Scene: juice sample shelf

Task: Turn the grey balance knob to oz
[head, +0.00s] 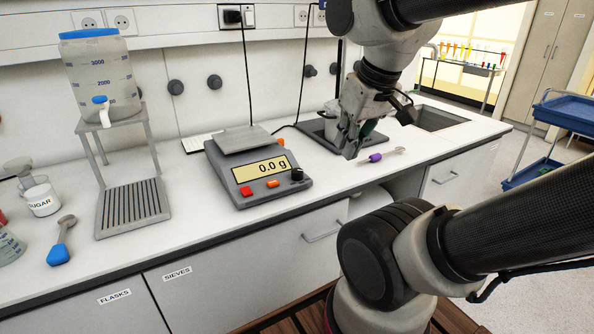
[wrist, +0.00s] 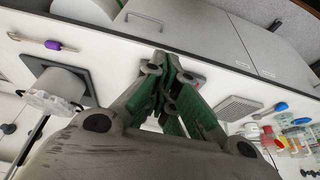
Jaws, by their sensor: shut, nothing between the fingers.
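The balance (head: 226,186) stands on the bench in the head view, with a metal pan on top and a display (head: 263,168) that reads 0.0 g. Its dark knob (head: 297,174) is at the right end of the front panel, beside a red button and an orange button. The knob's pointer and any oz mark are too small to read. My gripper (head: 350,152) is shut and empty, above the bench to the right of the knob and apart from it. In the wrist view my gripper's fingers (wrist: 170,67) cover most of the balance.
A purple-handled tool (head: 376,158) lies on the bench right of the balance. A dark plate (head: 313,132) with a pale vessel is behind my gripper. A dispenser tank (head: 100,75) on a stand and a sugar jar (head: 42,198) are at left. Bench between gripper and balance is clear.

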